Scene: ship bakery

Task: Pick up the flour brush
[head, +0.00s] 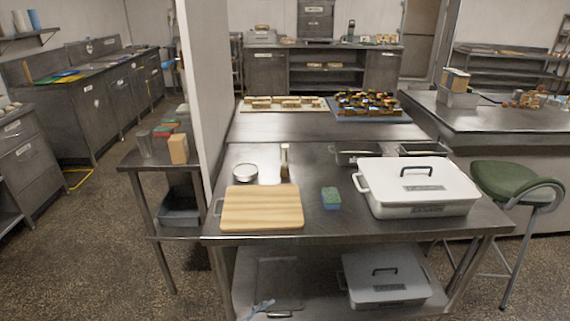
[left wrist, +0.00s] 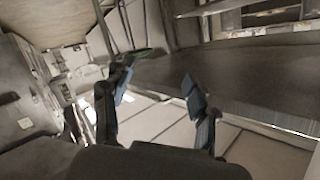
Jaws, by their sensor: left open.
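No flour brush can be made out for certain. A slim upright item (head: 284,161) with a pale top and brown lower part stands on the steel table behind the wooden board; it may be the brush, but it is too small to tell. My left gripper (left wrist: 157,86) shows in the left wrist view with its two blue-tipped fingers spread apart and nothing between them. It is away from the tabletop items, and no brush shows in that view. Neither gripper shows in the head view.
The steel table (head: 330,225) holds a wooden board (head: 262,208), a round tin (head: 245,172), a blue-green sponge (head: 331,197) and a large white lidded box (head: 418,187). A green stool (head: 510,182) stands at right. A white wall post (head: 205,90) rises at left.

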